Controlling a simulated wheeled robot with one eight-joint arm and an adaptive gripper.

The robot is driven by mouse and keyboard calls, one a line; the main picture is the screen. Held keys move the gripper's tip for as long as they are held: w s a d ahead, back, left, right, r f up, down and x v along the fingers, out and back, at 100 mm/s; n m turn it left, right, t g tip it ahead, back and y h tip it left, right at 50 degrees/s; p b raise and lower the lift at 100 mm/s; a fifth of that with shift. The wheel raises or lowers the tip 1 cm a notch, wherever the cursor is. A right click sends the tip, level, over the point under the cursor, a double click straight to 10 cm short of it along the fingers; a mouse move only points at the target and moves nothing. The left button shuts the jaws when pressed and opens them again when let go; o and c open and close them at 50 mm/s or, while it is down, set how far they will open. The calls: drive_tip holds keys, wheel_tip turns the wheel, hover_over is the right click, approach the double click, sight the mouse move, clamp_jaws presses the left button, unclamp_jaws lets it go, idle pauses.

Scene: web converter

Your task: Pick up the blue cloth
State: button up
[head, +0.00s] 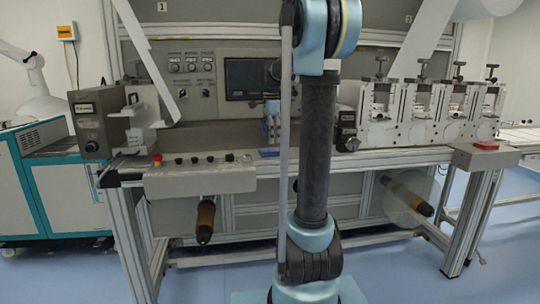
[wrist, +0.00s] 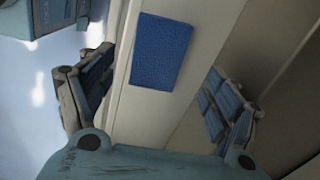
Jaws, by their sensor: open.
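The blue cloth (wrist: 161,50) lies flat on a pale surface in the wrist view, a small dark-blue rectangle near the top centre. My gripper (wrist: 160,76) is open and empty, with one finger on each side of the cloth in the picture. It appears to be above the cloth, not touching it. In the head view the cloth (head: 268,153) is a small blue patch on the machine's front ledge. My gripper (head: 270,130) shows just above it, partly hidden by my arm.
A control panel with knobs (head: 205,178) lies left of the cloth. A row of clamp units (head: 440,112) stands to the right. A dark screen (head: 245,80) is behind my gripper. The ledge's edge drops to a blue floor.

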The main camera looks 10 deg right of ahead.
sight(271, 149)
drive_tip(key=shift+s+f, duration=0.1)
drive_tip(key=shift+f, duration=2.4)
drive_tip(key=c, duration=1)
